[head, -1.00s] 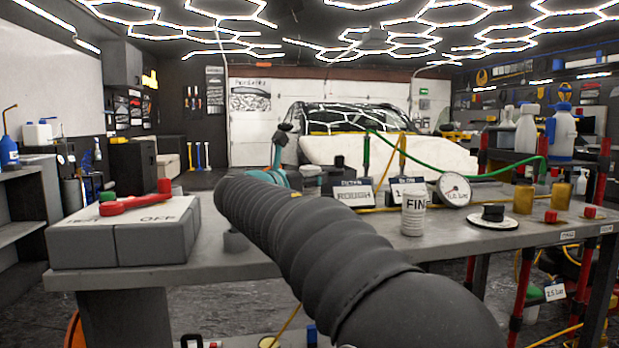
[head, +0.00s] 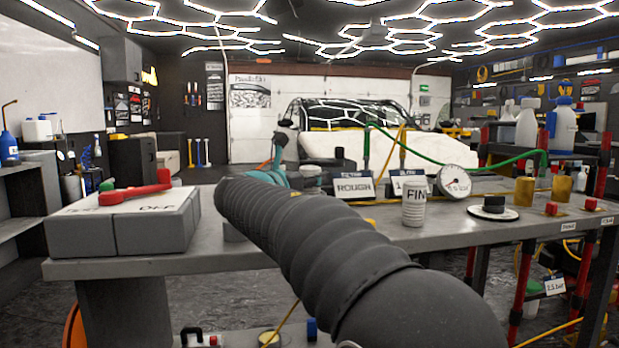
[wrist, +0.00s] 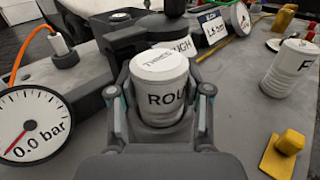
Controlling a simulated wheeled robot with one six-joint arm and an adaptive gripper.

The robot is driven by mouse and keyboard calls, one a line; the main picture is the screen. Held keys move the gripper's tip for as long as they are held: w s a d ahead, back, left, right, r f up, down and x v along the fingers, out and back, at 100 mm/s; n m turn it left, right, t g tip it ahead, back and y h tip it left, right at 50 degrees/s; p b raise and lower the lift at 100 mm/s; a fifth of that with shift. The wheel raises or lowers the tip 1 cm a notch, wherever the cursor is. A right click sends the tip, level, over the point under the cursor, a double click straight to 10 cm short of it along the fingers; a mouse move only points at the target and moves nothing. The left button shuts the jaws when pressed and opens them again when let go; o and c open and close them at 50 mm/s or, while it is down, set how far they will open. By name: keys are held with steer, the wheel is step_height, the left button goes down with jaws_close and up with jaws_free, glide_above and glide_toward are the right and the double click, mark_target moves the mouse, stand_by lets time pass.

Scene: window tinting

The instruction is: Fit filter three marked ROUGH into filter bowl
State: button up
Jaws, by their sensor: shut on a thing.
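A white filter (wrist: 158,82) stands between my gripper's fingers in the wrist view. Its lid reads THREE, and ROU shows of the word on its side. My gripper (wrist: 158,95) is shut on it, one finger on each side; the filter looks upright. In the head view my gripper (head: 276,172) is partly hidden behind my dark ribbed arm, above the workbench. I cannot make out the filter bowl for sure; dark fittings (wrist: 140,38) stand just behind the filter. Whether the filter's base touches anything is hidden.
A second can marked FIN (head: 414,203) stands on the workbench (head: 330,228), right of a ROUGH sign (head: 353,188). A pressure gauge (wrist: 33,123) reads 0.0 bar at the left. A yellow fitting (wrist: 285,150) lies at the right. Grey blocks (head: 155,233) with a red lever occupy the bench's left end.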

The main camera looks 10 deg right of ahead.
steer(key=shift+f, duration=0.5)
steer(key=o, duration=1.3)
steer(key=shift+c, duration=0.2)
steer(key=shift+s+a, duration=0.1)
steer(key=v, duration=1.1)
steer(key=shift+s+a+r, duration=0.1)
steer(key=shift+s+a, duration=0.15)
steer(key=shift+a, duration=0.05)
steer(key=shift+s, duration=0.15)
